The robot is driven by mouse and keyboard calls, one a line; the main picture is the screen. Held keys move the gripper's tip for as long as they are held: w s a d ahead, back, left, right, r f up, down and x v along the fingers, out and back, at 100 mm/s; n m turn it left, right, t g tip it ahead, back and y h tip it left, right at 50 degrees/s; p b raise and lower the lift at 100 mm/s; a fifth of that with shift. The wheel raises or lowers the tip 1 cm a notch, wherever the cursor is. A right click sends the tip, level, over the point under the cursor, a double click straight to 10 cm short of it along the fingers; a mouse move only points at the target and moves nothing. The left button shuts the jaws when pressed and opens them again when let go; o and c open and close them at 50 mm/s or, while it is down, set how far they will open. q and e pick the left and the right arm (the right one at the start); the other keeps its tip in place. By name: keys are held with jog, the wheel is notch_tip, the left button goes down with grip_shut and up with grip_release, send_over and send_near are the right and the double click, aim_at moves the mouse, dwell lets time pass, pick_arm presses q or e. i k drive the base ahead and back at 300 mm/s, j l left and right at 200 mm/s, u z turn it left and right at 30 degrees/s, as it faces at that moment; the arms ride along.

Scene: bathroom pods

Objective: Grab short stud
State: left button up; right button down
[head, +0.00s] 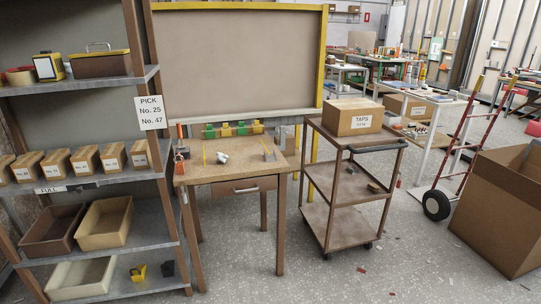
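I cannot tell a short stud for sure in the head view; the small parts are too small to make out. A row of green and yellow pieces (226,130) stands along the table's back edge. An orange-red item (181,153) is at its left edge. Neither of my grippers is in view.
A grey shelf rack (100,178) with boxes and bins stands at the left. A brown cart (345,146) carries a "TAPS" box (352,117). A hand truck (452,160) and large cardboard box (500,210) stand at the right. The front floor is mostly clear.

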aim_at(272, 158)
jog(key=i+l, duration=0.1)
jog(key=i, duration=0.35)
jog(key=i+l, duration=0.15)
jog(key=i, duration=0.25)
jog(key=i+l, duration=0.1)
jog(key=i, duration=0.35)
